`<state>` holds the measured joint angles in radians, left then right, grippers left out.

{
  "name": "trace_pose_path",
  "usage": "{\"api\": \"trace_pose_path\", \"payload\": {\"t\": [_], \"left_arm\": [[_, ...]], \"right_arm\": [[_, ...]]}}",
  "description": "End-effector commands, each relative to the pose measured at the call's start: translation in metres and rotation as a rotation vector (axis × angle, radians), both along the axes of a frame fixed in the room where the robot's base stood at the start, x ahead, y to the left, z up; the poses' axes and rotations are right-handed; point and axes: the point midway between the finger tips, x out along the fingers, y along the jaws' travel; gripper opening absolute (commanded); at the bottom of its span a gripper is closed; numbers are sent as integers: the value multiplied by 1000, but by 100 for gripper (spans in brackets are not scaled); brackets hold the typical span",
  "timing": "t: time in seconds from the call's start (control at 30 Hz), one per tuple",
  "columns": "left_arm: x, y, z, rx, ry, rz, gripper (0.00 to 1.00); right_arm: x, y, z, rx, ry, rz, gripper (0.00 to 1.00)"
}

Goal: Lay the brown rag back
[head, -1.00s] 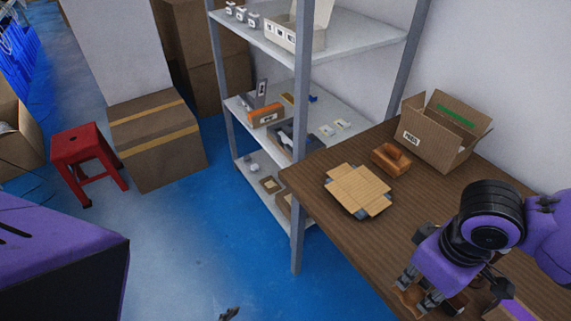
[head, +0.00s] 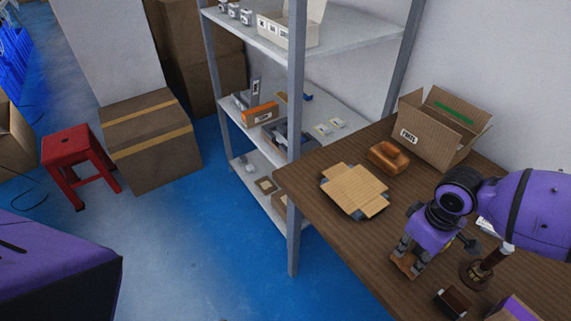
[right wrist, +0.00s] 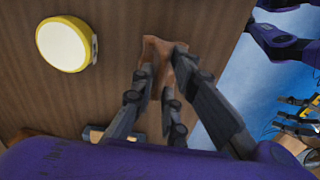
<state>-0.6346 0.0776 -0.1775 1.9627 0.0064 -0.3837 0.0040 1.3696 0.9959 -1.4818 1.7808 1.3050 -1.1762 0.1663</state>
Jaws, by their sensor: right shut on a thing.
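The brown rag (head: 405,267) is small and crumpled. It is between the fingertips of my right gripper (head: 407,258), over the near left part of the brown table (head: 335,229). In the right wrist view the rag (right wrist: 158,50) bunches up between the dark fingers of my right gripper (right wrist: 160,75), which are shut on it. I cannot tell whether its lower edge touches the table. My left gripper is outside the head view. Dark finger-like parts at the right edge of the right wrist view may be my left gripper (right wrist: 299,118), too small to judge.
A flattened cardboard piece (head: 355,187), a wooden holder (head: 388,157) and an open carton (head: 440,125) stand farther back. A dark small box (head: 454,302) and a brown stemmed object (head: 478,272) are right of the gripper. A metal shelf (head: 297,100) borders the table.

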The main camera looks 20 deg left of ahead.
Motion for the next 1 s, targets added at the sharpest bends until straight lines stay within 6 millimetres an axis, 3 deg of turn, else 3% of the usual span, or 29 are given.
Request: {"api": "trace_pose_path", "payload": {"t": [0.13, 0.53, 0.57, 0.7, 1.0], "left_arm": [[8, -1, 7, -2, -16, 0, 64], [3, 2, 2, 6, -2, -10, 64], [2, 2, 1, 5, -2, -11, 64], [2, 3, 1, 7, -2, -13, 64], [2, 3, 2, 7, -2, -13, 64]], "right_arm": [[-2, 0, -17, -1, 2, 1, 0], [-3, 0, -24, -1, 4, 1, 0], [-3, 0, -24, 0, 4, 1, 15], [-3, 0, -24, -1, 3, 1, 32], [-3, 0, -24, -1, 3, 1, 32]]}}
